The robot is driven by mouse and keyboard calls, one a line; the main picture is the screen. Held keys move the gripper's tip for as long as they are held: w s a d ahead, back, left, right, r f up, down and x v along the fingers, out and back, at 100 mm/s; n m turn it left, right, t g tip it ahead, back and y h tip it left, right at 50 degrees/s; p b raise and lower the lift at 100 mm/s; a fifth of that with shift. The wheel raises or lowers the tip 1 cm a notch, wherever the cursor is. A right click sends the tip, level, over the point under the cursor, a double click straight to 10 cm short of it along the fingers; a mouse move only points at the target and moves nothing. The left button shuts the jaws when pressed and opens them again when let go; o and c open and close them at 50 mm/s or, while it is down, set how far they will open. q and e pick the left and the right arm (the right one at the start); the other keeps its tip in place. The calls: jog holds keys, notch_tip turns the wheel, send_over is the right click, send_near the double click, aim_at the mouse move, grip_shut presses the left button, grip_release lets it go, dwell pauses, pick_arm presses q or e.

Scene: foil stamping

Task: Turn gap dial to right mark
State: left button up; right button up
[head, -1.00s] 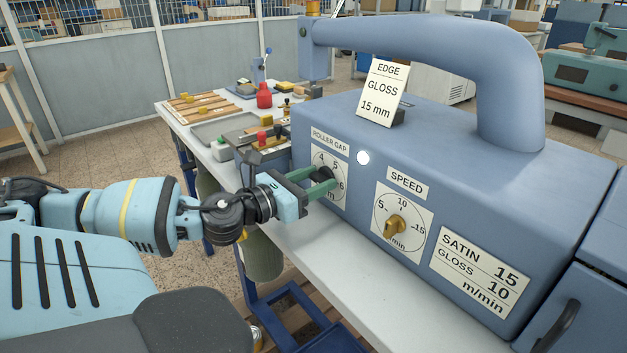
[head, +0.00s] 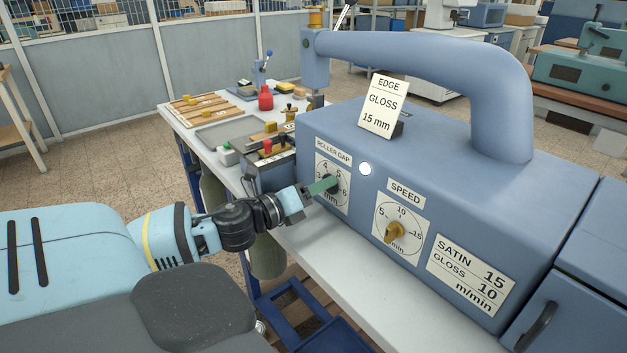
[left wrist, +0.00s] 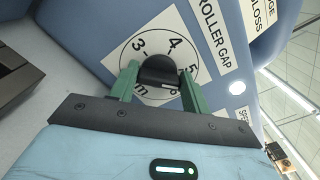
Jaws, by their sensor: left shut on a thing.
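The roller gap dial (left wrist: 160,72) is a black knob on a white round scale marked 3, 4, 5 and 6, on the blue machine's front. Its scale plate (head: 342,203) shows in the head view under the ROLLER GAP label (head: 333,150). My left gripper (head: 328,186) has its green fingers on either side of the knob; it also shows in the left wrist view (left wrist: 161,82), shut on the knob. The knob's pointer is not clear in either view. My right gripper is not in view.
The speed dial (head: 396,231) with a brass knob sits to the right on the same machine face. A card (head: 383,105) reading EDGE GLOSS 15 mm stands on top. A red object (head: 265,99) and trays lie on the bench behind.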

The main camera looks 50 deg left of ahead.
pick_arm(q)
jog(key=shift+r+n+p, duration=0.15)
jog(key=shift+n+p, duration=0.5)
jog(key=shift+n, duration=0.35)
jog(key=shift+n+p, duration=0.3)
jog(key=shift+n, duration=0.2)
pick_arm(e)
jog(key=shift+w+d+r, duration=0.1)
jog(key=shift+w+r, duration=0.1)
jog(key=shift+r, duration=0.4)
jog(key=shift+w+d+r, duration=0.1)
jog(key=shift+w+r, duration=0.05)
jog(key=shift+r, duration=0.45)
pick_arm(q)
jog(key=shift+f, duration=0.25)
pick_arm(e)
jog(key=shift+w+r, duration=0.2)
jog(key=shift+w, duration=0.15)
pick_arm(q)
jog(key=o, duration=1)
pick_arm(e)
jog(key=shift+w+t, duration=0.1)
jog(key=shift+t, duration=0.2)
pick_arm(q)
jog(key=shift+s, duration=0.1)
jog(key=shift+s+a, duration=0.2)
jog(key=shift+s, duration=1.75)
jog(key=shift+s+a, duration=0.2)
jog(key=shift+s, duration=1.7)
